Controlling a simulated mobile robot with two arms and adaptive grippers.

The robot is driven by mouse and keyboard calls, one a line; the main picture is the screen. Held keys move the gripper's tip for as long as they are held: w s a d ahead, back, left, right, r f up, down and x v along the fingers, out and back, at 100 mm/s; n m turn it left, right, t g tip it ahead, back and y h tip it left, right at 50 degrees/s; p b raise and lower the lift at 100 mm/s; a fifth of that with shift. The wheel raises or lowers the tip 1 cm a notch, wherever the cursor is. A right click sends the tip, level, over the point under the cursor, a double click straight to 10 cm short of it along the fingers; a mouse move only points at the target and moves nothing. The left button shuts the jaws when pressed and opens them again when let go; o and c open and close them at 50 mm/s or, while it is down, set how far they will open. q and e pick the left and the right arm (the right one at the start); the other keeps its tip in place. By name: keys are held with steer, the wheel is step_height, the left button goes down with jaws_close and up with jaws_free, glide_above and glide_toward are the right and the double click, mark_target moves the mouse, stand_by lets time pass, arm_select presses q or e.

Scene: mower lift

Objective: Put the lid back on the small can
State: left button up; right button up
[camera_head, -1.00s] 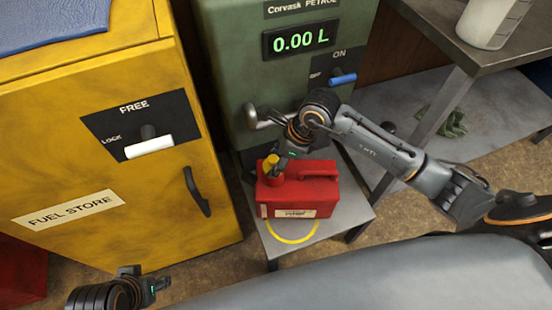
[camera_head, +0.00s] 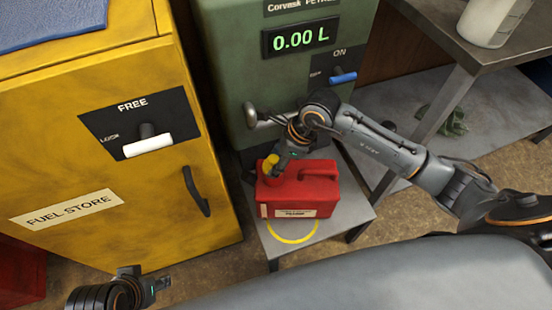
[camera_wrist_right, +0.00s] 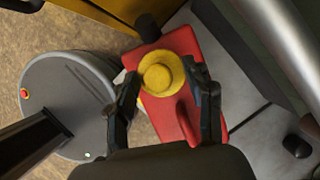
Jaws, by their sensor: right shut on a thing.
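The small can is a red petrol can (camera_head: 300,190) with a moulded handle and a white label, standing upright on a low grey stand (camera_head: 335,225). Its yellow lid (camera_head: 271,161) is at the can's left end, over the opening. My right gripper (camera_head: 277,166) is shut on the lid. In the right wrist view the lid (camera_wrist_right: 161,73) sits between the two fingertips (camera_wrist_right: 163,88), with the red can (camera_wrist_right: 175,110) below. Whether the lid touches the neck is hidden. My left gripper (camera_head: 158,284) is at the lower left, away from the can; its jaw state is unclear.
A green petrol pump (camera_head: 235,60) stands right behind the can, with a metal nozzle or lever (camera_head: 262,117). A yellow fuel store cabinet (camera_head: 100,180) is close on the left. A grey table (camera_head: 440,40) with a whitish container (camera_head: 490,22) is at the right.

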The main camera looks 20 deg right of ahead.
steer(key=o, duration=1.5)
